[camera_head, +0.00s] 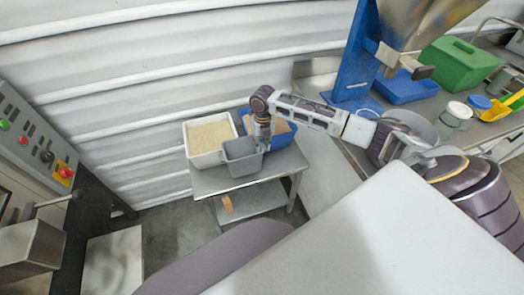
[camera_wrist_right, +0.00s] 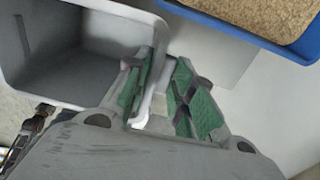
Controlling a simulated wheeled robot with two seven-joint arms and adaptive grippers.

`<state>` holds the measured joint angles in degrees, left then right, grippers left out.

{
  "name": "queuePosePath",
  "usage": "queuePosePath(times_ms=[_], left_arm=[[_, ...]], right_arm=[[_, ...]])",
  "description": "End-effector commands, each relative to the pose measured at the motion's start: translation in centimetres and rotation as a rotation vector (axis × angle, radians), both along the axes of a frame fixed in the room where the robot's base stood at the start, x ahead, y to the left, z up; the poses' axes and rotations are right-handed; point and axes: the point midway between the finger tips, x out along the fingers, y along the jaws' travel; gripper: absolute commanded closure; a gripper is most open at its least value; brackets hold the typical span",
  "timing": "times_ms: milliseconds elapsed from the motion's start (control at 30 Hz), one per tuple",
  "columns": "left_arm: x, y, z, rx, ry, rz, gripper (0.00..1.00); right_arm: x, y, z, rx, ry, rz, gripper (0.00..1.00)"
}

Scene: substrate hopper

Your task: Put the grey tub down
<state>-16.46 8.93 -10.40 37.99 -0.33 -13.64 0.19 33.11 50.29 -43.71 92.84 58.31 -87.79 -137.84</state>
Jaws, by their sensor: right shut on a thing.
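The grey tub (camera_head: 240,158) is at the front of a small metal cart (camera_head: 215,185), in front of a white bin and a blue bin. My right gripper (camera_head: 262,142) reaches down at the tub's right side. In the right wrist view the tub (camera_wrist_right: 40,65) looks empty, and the gripper (camera_wrist_right: 160,98) is shut on its rim, one green-padded finger on each side of the wall. I cannot tell whether the tub's base touches the cart top. My left gripper is not in view.
The white bin (camera_head: 190,140) holds pale grain; the blue bin (camera_head: 283,141) holds brown material and also shows in the wrist view (camera_wrist_right: 240,34). A lower shelf (camera_head: 252,203) carries a small brown block (camera_head: 227,204). A control panel (camera_head: 45,140) stands left, a worktop with a green box (camera_head: 455,66) right.

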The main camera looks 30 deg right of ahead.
Motion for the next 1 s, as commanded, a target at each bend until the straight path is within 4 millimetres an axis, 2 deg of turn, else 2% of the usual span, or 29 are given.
queuePosePath(times_ms=[233, 433, 700, 900, 933, 1000], left_arm=[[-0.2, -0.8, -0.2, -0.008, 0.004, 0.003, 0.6], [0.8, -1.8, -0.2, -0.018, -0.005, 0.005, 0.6], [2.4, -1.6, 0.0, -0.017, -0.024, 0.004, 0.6], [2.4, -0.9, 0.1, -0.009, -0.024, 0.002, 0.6], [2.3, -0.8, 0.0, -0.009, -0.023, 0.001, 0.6], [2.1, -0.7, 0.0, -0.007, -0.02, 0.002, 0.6]], right_arm=[[0.0, 0.1, -2.0, 0.0, 0.001, 0.0, 1.0], [0.0, 0.0, -4.0, 0.001, 0.0, 0.001, 1.0], [0.0, 0.0, -4.4, 0.001, -0.001, 0.001, 1.0], [0.0, 0.0, -4.6, 0.0, -0.001, 0.0, 1.0], [0.0, 0.0, -4.6, -0.001, 0.0, 0.0, 0.73], [0.0, 0.0, -4.6, -0.001, 0.0, 0.0, 0.64]])
